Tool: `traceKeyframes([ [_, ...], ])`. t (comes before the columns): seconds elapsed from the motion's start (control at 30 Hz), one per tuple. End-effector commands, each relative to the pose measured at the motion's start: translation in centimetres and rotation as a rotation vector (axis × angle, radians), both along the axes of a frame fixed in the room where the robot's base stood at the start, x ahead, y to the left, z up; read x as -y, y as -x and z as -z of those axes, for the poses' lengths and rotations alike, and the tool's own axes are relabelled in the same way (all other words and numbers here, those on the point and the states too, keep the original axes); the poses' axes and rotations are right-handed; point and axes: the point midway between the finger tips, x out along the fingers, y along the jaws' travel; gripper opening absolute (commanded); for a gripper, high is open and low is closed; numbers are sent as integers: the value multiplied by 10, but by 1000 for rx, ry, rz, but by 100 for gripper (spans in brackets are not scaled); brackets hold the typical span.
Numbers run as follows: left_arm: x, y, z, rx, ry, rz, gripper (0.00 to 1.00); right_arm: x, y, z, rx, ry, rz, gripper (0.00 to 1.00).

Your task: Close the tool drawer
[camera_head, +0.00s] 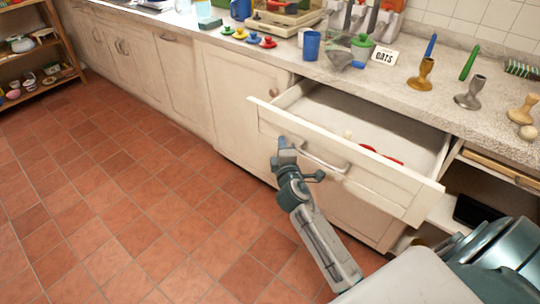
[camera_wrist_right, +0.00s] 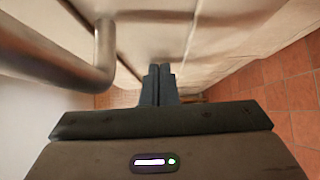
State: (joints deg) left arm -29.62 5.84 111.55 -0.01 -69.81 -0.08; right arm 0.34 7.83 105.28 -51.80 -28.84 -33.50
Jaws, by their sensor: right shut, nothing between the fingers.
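The tool drawer (camera_head: 375,184) is pulled well out from the counter in the head view. It has a pale wooden front with a curved metal handle (camera_head: 322,162). Inside the drawer lie a red item (camera_head: 380,154) and a small pale knob-like item (camera_head: 348,134). My right gripper (camera_head: 285,145) is shut and empty, in front of the left part of the drawer front, left of the handle. I cannot tell whether it touches the front. In the right wrist view the closed fingers (camera_wrist_right: 159,84) show beside the metal handle (camera_wrist_right: 60,55). My left gripper is not in view.
The counter (camera_head: 440,75) above holds candlesticks, a blue cup (camera_head: 311,46), a green-lidded jar (camera_head: 361,48) and an OATS sign (camera_head: 385,55). An open compartment with a dark item (camera_head: 476,211) lies right of the drawer. The tiled floor (camera_head: 130,200) on the left is clear.

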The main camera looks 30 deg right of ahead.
Motion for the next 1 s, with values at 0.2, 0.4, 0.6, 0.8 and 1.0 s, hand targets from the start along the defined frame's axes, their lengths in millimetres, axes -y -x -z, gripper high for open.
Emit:
traceKeyframes([
  [0.2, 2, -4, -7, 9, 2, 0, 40, 59, -24, 1, -2, 7, 2, 0],
  [0.4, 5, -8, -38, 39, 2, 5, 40, 111, -45, 1, -1, 5, 3, 0],
  [0.6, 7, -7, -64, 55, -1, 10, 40, 157, -65, 1, 0, 3, 3, 0],
  [0.8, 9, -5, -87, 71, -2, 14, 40, 191, -79, 1, 0, 1, 3, 0],
  [1.0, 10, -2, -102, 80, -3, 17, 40, 211, -87, 1, -1, 0, 2, 0],
])
